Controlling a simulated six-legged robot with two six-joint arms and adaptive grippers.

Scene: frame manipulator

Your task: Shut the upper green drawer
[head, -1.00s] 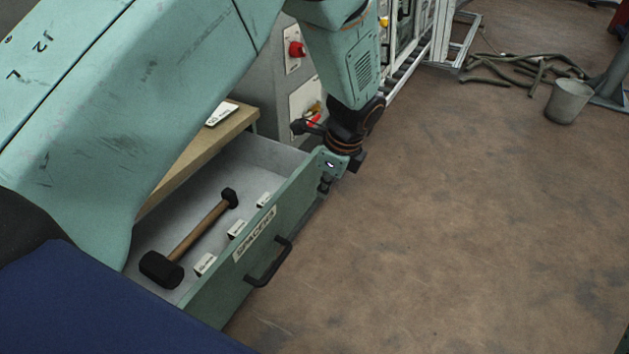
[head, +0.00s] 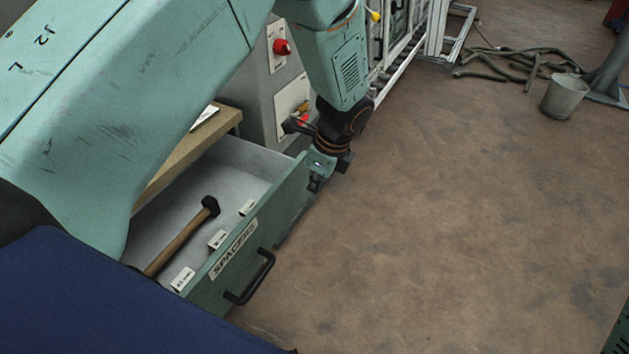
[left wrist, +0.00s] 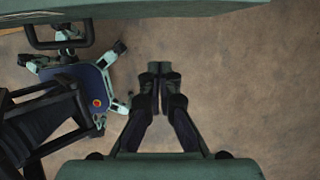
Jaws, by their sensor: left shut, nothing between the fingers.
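The upper green drawer (head: 296,196) stands open in the head view, with a "SPACERS" label and a black handle (head: 250,277) on its front. A mallet (head: 180,238) and several small labelled white blocks lie inside. My left gripper (head: 314,184) is at the far end of the drawer front, on its outer side; whether it touches cannot be told. In the left wrist view its fingers (left wrist: 158,72) are together with nothing between them. The drawer's green edge (left wrist: 180,9) crosses the top of that view. My right gripper is not in view.
A wooden worktop (head: 187,152) lies above the drawer. A grey cabinet with a red knob (head: 282,47) stands behind my left arm. A bucket (head: 564,96) and hoses (head: 510,66) lie far right. The brown floor right of the drawer is clear.

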